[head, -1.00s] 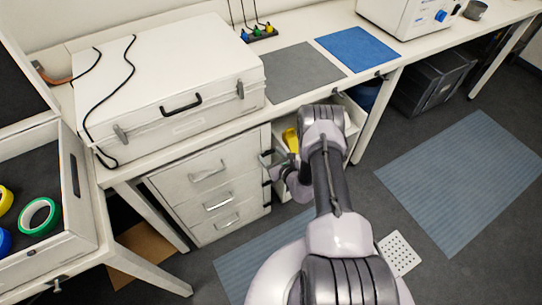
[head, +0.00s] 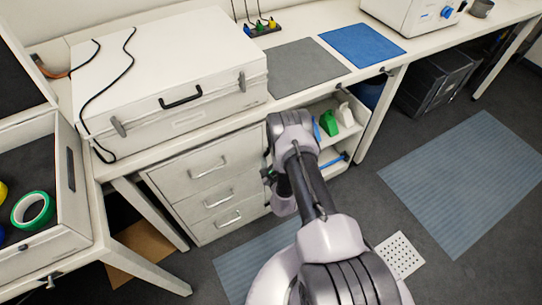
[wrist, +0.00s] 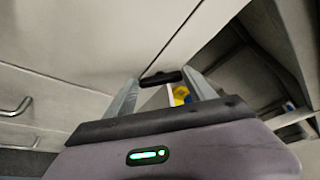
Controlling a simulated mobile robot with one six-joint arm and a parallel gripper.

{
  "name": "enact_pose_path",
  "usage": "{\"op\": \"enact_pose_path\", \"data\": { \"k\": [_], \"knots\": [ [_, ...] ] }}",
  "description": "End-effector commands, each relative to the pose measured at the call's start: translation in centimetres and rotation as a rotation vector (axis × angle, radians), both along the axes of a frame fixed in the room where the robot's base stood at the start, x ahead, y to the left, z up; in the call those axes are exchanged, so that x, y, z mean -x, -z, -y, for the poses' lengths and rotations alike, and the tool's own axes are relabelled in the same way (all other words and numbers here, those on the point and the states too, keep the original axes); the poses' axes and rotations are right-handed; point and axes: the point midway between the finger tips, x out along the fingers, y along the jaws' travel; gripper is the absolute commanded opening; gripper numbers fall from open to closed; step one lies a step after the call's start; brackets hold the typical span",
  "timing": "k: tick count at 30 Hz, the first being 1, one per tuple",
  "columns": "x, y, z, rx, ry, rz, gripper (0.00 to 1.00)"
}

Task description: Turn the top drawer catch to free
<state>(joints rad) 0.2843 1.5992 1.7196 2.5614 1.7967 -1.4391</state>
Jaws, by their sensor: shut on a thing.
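The white drawer unit (head: 212,190) stands under the bench, its three drawers shut. The top drawer (head: 200,168) has a silver bar handle. In the wrist view, the black catch (wrist: 161,78) lies crosswise between the tips of my gripper (wrist: 163,88), against the pale cabinet front. My gripper is shut on this catch. In the head view, my gripper (head: 268,176) is at the right edge of the drawer unit by the top drawer, and my arm hides most of the catch. I cannot tell exactly how far the catch is turned.
An open shelf right of the drawers holds a green bottle (head: 328,123) and a white bottle (head: 345,115). A large white case (head: 165,80) sits on the bench above. An open case with tape rolls (head: 33,210) is at left.

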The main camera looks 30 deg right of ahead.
Motion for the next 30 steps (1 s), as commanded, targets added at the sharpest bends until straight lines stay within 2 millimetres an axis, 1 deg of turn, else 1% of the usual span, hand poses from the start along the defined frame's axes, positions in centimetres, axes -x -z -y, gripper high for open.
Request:
{"op": "enact_pose_path", "data": {
  "k": [1, 12, 18, 24, 30],
  "knots": [
    [0.06, 0.45, -0.14, 0.038, -0.001, 0.000, 0.23],
    [0.07, 0.91, -0.35, 0.381, -0.001, 0.012, 0.23],
    [0.07, 1.08, -0.42, 0.536, -0.001, 0.017, 0.23],
    [0.08, 1.17, -0.41, 0.649, 0.000, 0.020, 0.23],
    [0.06, 1.17, -0.41, 0.717, -0.001, 0.024, 0.23]
  ]
}}
